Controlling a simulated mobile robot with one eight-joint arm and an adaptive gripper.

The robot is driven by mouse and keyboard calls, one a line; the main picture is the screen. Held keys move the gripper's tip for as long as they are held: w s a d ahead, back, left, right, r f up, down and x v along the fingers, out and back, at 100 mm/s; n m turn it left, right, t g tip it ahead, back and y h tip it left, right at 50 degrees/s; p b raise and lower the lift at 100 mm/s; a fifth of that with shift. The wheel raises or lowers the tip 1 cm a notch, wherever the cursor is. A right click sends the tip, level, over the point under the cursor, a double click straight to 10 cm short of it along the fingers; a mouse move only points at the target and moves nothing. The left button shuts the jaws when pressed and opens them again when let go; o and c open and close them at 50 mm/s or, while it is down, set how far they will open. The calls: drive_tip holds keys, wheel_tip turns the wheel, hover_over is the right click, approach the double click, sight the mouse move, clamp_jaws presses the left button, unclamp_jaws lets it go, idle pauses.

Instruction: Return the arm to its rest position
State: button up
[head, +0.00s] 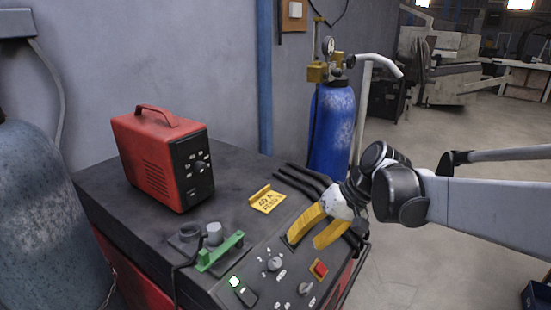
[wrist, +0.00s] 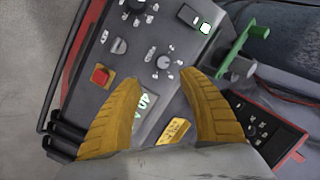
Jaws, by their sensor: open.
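My gripper (head: 312,229) has two yellow fingers and hangs over the right side of the dark machine top (head: 150,212) in the head view. The fingers stand apart with nothing between them. In the wrist view my gripper (wrist: 165,88) is open above the control panel, with knobs and a red button (wrist: 101,76) in front of it. My arm comes in from the right edge of the head view. I cannot tell whether the fingertips touch the panel.
A red power unit (head: 165,160) stands on the machine top. A green handle (head: 220,252) sticks up near the front, beside a lit switch (head: 236,284). A yellow sign (head: 267,200) and dark hoses (head: 303,180) are near my gripper. A blue cylinder (head: 332,130) stands behind. Open floor lies right.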

drive_tip(key=s+d+f+t+h+b, duration=0.2)
drive_tip(key=s+d+h, duration=0.1)
drive_tip(key=s, duration=0.5)
drive_tip(key=s+d+f+m+t+h+b, duration=0.1)
drive_tip(key=s+d+f+t+h+b, duration=0.1)
drive_tip(key=s+d, duration=0.3)
drive_tip(key=s+t+h, duration=0.1)
drive_tip(key=s, duration=0.2)
drive_tip(key=shift+d+f+m, duration=0.3)
drive_tip(key=shift+f, duration=0.05)
